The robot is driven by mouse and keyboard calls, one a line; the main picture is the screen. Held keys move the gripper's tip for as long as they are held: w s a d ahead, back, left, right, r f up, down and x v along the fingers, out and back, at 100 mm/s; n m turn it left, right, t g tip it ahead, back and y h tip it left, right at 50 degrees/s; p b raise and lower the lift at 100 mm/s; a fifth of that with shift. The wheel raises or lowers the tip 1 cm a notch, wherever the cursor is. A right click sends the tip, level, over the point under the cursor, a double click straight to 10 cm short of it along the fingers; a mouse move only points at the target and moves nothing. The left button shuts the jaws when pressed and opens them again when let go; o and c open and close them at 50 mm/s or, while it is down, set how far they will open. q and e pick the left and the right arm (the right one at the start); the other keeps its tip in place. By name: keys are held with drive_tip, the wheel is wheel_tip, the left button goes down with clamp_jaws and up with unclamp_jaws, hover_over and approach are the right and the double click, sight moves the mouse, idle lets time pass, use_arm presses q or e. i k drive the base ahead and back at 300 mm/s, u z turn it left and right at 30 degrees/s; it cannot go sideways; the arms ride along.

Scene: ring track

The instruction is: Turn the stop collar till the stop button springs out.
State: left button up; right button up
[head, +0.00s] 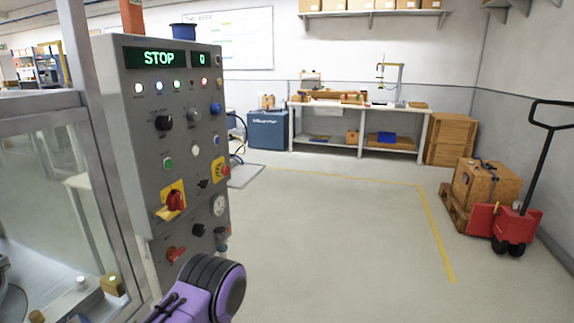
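A grey control panel (140,100) stands at the left, seen at an angle. Its display (158,57) reads STOP in green, and a smaller display (202,59) beside it shows a 0. A red button on a yellow plate (220,169) sits near the panel's right edge; its collar is too small to make out, and I cannot tell if it is pressed in. Lower left, a red rotary handle (175,200) sits on another yellow plate. A purple and dark grey part of my arm shows at the bottom, in front of the panel's lower edge. Neither gripper is visible.
A glass-walled machine enclosure (40,190) adjoins the panel on the left. A red pallet jack (505,225) with a wooden crate (485,185) stands at the right. A workbench (360,112) and blue box (267,130) line the back. The middle floor is clear.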

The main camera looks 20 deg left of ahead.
sight(220, 166)
drive_tip(key=z, duration=0.4)
drive_tip(key=i, duration=0.85)
drive_tip(key=u, duration=0.6)
drive_tip(key=i, duration=0.8)
drive_tip(key=u, duration=0.7)
